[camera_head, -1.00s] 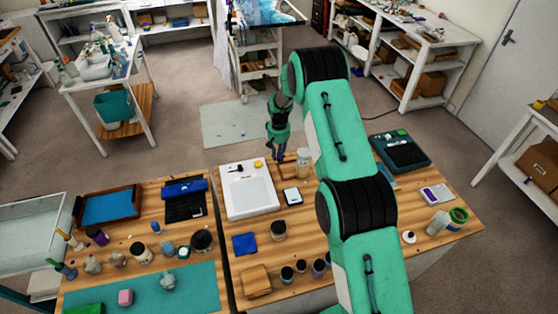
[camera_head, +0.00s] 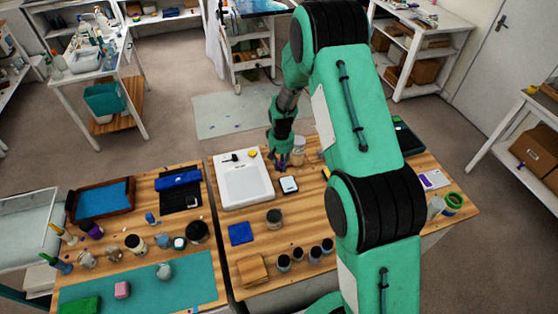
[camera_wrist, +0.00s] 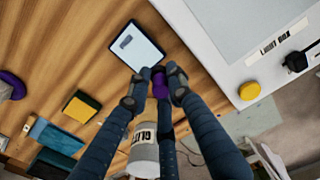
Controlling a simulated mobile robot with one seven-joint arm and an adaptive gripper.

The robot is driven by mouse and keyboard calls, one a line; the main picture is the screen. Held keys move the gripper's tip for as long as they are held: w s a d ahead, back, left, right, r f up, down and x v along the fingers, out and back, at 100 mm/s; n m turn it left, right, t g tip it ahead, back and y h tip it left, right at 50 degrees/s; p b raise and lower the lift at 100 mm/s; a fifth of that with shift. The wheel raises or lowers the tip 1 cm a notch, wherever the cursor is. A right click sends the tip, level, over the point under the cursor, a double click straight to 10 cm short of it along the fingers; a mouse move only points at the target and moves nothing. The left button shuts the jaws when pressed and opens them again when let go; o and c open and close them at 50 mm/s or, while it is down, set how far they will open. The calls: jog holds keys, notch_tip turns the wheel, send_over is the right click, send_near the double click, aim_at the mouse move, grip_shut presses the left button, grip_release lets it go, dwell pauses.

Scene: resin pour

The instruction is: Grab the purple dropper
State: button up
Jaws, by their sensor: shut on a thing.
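My gripper (camera_wrist: 160,84) is shut on a small purple thing (camera_wrist: 160,90), which fits the purple dropper; only its purple end shows clearly between the fingertips. The fingers hide most of the rest. In the head view my gripper (camera_head: 281,160) hangs low over the far part of the right table, between the white light box and a clear jar. I cannot tell whether the dropper touches the table.
A small device with a pale screen (camera_head: 289,185) lies close by and also shows in the wrist view (camera_wrist: 136,46). The light box (camera_head: 228,198) is left of my gripper. The labelled jar (camera_head: 298,152) stands close on the right. Several small jars stand nearer the front.

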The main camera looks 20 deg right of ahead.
jog(key=shift+s, duration=0.8)
